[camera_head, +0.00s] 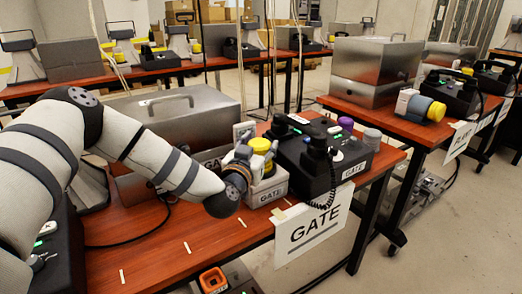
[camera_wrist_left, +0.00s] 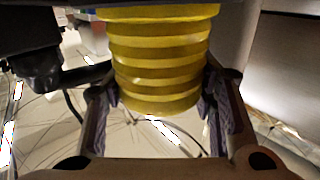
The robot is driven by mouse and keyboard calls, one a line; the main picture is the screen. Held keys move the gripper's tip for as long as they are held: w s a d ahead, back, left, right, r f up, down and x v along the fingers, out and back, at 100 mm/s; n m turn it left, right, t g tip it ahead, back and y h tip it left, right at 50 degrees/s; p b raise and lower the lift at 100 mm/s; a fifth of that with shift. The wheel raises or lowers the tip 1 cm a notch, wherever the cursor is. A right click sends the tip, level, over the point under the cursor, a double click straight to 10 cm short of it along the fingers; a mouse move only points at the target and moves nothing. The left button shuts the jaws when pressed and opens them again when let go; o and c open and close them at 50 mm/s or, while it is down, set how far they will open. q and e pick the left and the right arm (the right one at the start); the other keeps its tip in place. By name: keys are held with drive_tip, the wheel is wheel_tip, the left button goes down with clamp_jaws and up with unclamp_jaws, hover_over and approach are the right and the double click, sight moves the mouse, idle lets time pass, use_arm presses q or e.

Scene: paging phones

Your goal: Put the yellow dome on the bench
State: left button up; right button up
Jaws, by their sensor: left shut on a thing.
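The yellow dome (camera_head: 262,146) is at the middle of the head view, above the grey GATE box (camera_head: 268,190) on the red-brown bench (camera_head: 165,250). In the left wrist view the yellow dome (camera_wrist_left: 160,60) shows as a ribbed yellow cylinder between the fingers. My left gripper (camera_head: 246,154) comes in from the left and is shut on it, with a finger pad (camera_wrist_left: 160,100) on each side. Whether the dome touches the box below is hard to tell. My right gripper is not in view.
A black phone console (camera_head: 320,160) with a handset and coiled cord stands right of the dome. A large metal case (camera_head: 180,115) stands behind my arm. A bare stretch of bench lies in front. Another bench (camera_head: 425,130) at right carries another yellow-topped piece (camera_head: 436,111).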

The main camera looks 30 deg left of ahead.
use_arm(q)
drive_tip(key=shift+f, duration=0.35)
drive_tip(key=o, duration=1.2)
